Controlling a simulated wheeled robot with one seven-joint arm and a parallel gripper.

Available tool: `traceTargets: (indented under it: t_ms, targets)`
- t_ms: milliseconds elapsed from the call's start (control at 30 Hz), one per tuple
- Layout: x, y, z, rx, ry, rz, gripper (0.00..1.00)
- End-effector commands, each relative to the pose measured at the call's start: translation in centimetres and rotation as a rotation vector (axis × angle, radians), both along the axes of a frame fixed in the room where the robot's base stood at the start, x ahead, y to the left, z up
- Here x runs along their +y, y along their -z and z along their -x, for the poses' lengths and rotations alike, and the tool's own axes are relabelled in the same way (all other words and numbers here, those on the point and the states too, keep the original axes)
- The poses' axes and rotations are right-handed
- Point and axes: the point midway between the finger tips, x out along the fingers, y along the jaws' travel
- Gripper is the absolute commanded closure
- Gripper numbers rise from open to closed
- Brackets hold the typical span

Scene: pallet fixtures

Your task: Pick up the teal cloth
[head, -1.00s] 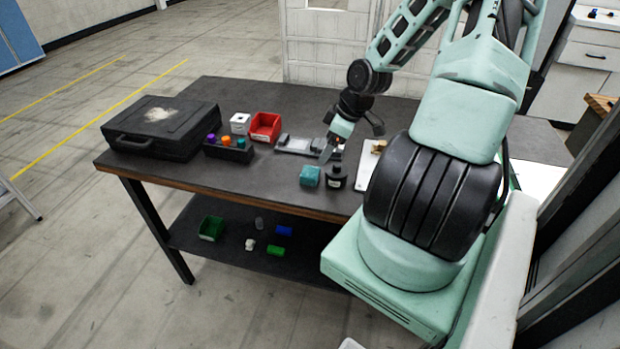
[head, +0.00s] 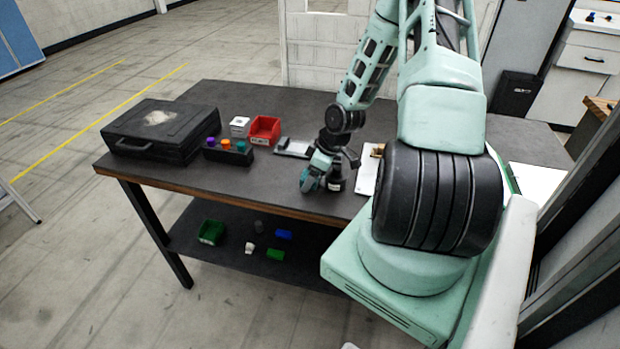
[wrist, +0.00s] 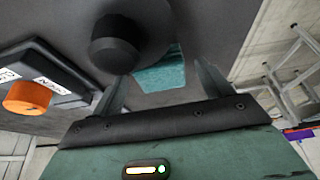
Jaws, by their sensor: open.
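The teal cloth (wrist: 162,74) shows in the wrist view as a small folded block between my two fingers. My gripper (head: 311,182) is at the cloth's place near the table's front edge in the head view, and it mostly hides the cloth there. The fingers are apart, one on each side of the cloth in the wrist view (wrist: 160,80). I cannot tell whether they touch it.
A black round-topped container (wrist: 118,42) stands close beside the cloth; its base shows in the head view (head: 336,184). A clipboard (head: 368,172) lies to the right. A red bin (head: 265,130), a black holder with coloured caps (head: 229,156) and a black case (head: 160,130) are left.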

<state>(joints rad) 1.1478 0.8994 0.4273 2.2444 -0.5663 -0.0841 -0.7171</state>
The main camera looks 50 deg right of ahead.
Motion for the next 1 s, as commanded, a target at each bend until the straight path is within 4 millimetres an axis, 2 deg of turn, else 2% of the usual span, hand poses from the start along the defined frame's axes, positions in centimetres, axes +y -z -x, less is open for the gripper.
traceTargets:
  t_ms: [233,267,400,500,767,867,1000]
  targets:
    - [0.0,0.2,0.0,0.0,0.001,0.001,0.22]
    - [0.0,0.2,0.0,0.0,0.001,0.001,0.27]
    - [0.0,0.2,0.0,0.0,0.001,0.001,0.66]
    - [0.0,0.2,0.0,0.0,0.001,0.001,0.73]
    - [-0.1,-0.3,-0.1,-0.002,0.001,0.001,0.74]
    - [-0.1,-1.5,-0.1,-0.003,0.002,0.002,0.74]
    - [-0.2,-4.3,-0.1,-0.005,0.004,0.003,0.74]
